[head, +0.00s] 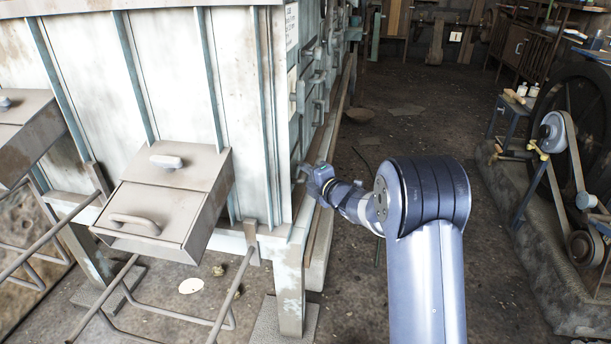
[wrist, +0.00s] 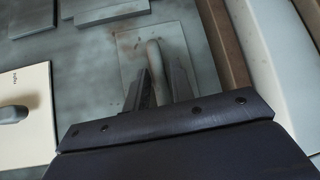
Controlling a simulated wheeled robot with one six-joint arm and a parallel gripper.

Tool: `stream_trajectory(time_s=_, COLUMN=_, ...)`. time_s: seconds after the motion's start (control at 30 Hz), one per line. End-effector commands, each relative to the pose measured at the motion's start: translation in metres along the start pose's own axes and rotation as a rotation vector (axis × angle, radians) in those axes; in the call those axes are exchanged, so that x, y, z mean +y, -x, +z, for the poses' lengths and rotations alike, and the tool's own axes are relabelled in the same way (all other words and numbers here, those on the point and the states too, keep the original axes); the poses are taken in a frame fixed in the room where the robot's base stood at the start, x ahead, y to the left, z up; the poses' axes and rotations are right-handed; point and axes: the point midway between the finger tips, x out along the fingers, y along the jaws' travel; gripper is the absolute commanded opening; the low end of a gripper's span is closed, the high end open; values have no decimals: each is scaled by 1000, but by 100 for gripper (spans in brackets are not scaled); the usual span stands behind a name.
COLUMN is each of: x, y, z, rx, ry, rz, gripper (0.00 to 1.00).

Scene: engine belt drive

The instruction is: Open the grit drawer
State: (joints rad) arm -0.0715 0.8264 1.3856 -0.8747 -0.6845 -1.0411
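My gripper (wrist: 160,76) reaches the side of the tall pale cabinet (head: 175,70) in the head view; its fingers are hidden there. In the wrist view its two dark fingers are apart. A grey upright handle (wrist: 154,56) on a flat grey front plate (wrist: 130,50) stands between them. The left finger is close to the handle, and I cannot tell whether it touches. This plate sits low on the cabinet side. No label on it shows, so I cannot confirm that it is the grit drawer.
A cream panel marked "right" (wrist: 28,120) with a dark knob is left of my gripper in the wrist view. Box-like bins with handles (head: 165,200) hang on the cabinet's front. A belt-driven wheel (head: 575,140) stands at the right. The floor between is mostly clear.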

Motion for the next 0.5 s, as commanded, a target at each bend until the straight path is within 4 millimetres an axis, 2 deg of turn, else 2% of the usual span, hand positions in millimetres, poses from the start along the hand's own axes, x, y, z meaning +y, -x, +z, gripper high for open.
stream_trajectory(time_s=0.17, x=0, y=-11, z=0, rx=0, ry=0, rz=1, gripper=23)
stream_trajectory(time_s=0.47, x=0, y=-12, z=0, rx=0, ry=-1, rz=0, gripper=23)
stream_trajectory(time_s=0.5, x=0, y=-12, z=0, rx=0, ry=-1, rz=0, gripper=20)
